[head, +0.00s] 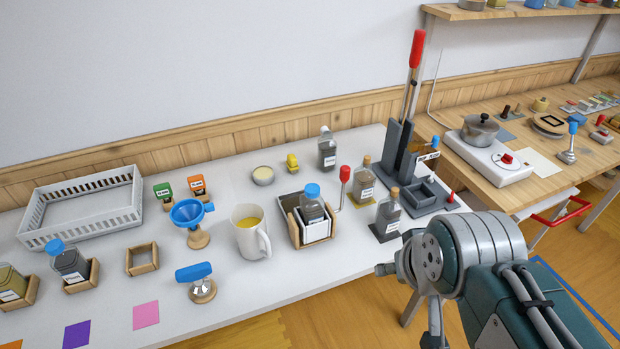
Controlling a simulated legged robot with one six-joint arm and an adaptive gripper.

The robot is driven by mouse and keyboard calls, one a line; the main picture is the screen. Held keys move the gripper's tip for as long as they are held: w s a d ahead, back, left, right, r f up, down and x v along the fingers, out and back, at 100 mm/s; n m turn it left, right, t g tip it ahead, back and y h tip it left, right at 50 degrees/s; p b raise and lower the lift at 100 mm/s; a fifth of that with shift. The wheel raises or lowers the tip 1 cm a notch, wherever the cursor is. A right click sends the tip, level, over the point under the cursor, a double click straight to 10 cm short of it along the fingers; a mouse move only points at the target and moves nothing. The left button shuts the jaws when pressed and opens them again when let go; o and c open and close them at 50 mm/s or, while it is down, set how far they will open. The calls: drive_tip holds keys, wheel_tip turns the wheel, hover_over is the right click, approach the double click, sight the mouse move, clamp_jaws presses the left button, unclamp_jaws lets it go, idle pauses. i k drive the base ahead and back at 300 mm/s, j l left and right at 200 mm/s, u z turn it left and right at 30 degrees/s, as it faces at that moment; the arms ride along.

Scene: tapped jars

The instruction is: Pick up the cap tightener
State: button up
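A tool with a blue bar handle (193,271) on a round metal foot stands near the front of the white table; it looks like the cap tightener. It stands upright and apart from the objects around it. My gripper (434,338) is at the bottom right, beyond the table's front edge and well to the right of the tool. Only part of it shows below my wrist, and its fingertips are not clear, so I cannot tell if it is open or shut. I see nothing held.
A white mug (247,238) and a blue funnel on a stand (190,214) are behind the tool. A bottle in a wooden holder (311,208), more bottles and a tall red-handled press (408,120) stand further right. Coloured squares (146,315) lie front left.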

sight(200, 285)
drive_tip(key=u, duration=1.5)
